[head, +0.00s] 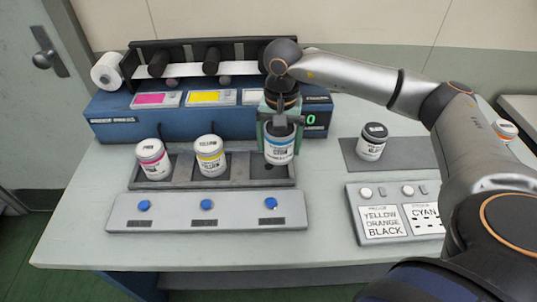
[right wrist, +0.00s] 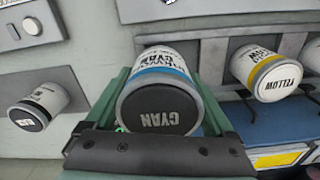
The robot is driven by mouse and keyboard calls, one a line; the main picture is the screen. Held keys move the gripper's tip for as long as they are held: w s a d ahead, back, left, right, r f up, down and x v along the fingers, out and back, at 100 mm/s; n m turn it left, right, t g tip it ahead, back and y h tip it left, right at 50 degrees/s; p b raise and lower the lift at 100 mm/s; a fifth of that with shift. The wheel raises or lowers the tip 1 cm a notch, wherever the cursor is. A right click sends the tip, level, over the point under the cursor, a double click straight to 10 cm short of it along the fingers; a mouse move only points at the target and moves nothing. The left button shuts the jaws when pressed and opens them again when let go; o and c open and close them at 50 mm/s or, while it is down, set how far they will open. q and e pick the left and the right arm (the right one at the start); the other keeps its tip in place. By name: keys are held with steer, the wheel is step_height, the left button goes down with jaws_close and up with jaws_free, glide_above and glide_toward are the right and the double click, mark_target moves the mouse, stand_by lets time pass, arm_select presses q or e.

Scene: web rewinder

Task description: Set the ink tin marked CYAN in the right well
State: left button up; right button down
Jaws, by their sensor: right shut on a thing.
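The ink tin marked CYAN (head: 279,148), white with a blue band and dark lid, is held upright over the right well (head: 268,173) of the grey three-well tray (head: 215,185). Its base looks a little above the well, with a dark shadow below. My right gripper (head: 281,128) points down and is shut on it. In the right wrist view the tin (right wrist: 165,105) sits between the green fingers, its CYAN lid facing the camera. My left gripper is not in view.
A pink-banded tin (head: 153,159) fills the left well and a yellow-banded tin (head: 210,156) the middle one. A black-lidded tin (head: 372,142) stands on a dark mat (head: 405,152). The blue machine (head: 115,128) is close behind; a blue-button panel (head: 175,218) is in front.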

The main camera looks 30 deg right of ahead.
mark_target(269, 148)
steer(key=w+f, duration=0.3)
steer(key=f, duration=0.1)
steer(key=shift+w+a, duration=0.1)
steer(key=shift+a, duration=0.2)
steer(key=shift+w+f, duration=0.1)
steer(key=shift+f, duration=1.5)
steer(key=shift+f, duration=0.2)
jaws_free()
steer(key=shift+r, duration=0.15)
step_height(269, 148, up, 12)
steer(key=shift+r, duration=0.1)
